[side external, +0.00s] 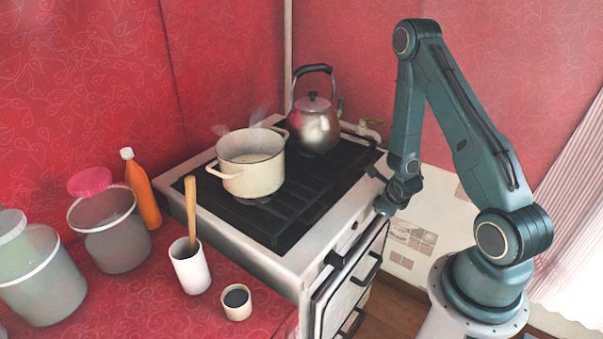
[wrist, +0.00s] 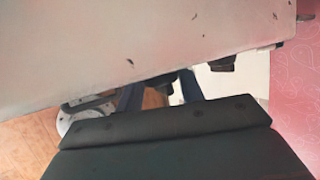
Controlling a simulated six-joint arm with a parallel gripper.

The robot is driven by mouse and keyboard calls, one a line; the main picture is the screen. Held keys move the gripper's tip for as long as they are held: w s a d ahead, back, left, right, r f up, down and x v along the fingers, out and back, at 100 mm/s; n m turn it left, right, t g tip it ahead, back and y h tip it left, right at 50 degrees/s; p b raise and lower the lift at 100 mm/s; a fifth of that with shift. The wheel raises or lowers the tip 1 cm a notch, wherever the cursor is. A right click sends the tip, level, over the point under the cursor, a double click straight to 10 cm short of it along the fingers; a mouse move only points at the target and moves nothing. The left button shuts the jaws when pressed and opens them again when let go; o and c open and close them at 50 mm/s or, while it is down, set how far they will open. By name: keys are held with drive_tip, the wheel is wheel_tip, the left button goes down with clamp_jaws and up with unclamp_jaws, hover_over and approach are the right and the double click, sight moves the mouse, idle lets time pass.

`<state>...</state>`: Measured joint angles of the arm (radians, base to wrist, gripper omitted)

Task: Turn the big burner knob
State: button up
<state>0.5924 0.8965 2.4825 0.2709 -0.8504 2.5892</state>
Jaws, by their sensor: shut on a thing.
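The stove (side external: 225,232) stands in the corner with a black hob and a pale front. My gripper (side external: 383,207) reaches down to the upper front edge of the stove, near its right end. It is shut on the big burner knob there, which the jaws hide in the side view. In the wrist view, the pale stove panel (wrist: 120,45) fills the top and a dark gripper part (wrist: 165,125) fills the bottom. A small dark knob (wrist: 222,64) shows at the panel's edge; I cannot tell which burner it serves.
A cream pot (side external: 252,178) steams on the hob, with a metal kettle (side external: 315,127) behind it. Oven handles (side external: 350,290) stick out below the front panel. A white cup (side external: 190,268), a small dark-filled cup (side external: 237,304), tubs and an orange bottle (side external: 144,195) stand on the red counter at left.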

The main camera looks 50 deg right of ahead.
drive_tip(key=o, duration=1)
drive_tip(key=shift+d+y, duration=0.2)
drive_tip(key=shift+y, duration=0.5)
drive_tip(key=shift+d+r+m+y, duration=0.15)
drive_tip(key=shift+m+y, duration=0.45)
drive_tip(key=shift+y, duration=1.5)
drive_tip(key=shift+r, duration=0.15)
drive_tip(key=v, duration=1.4)
drive_tip(key=w+a+n+g, duration=0.1)
drive_tip(key=a+n, duration=0.2)
drive_tip(key=n, duration=0.3)
drive_tip(key=w+a+f+n+g, duration=0.1)
drive_tip(key=a+n+g, duration=0.1)
drive_tip(key=a+n, duration=0.2)
drive_tip(key=w+a+n+g, duration=0.1)
drive_tip(key=a+n, duration=0.3)
drive_tip(key=n, duration=0.4)
drive_tip(key=shift+w+f+g, duration=0.3)
drive_tip(key=shift+w+f, duration=0.05)
drive_tip(key=shift+w, duration=0.25)
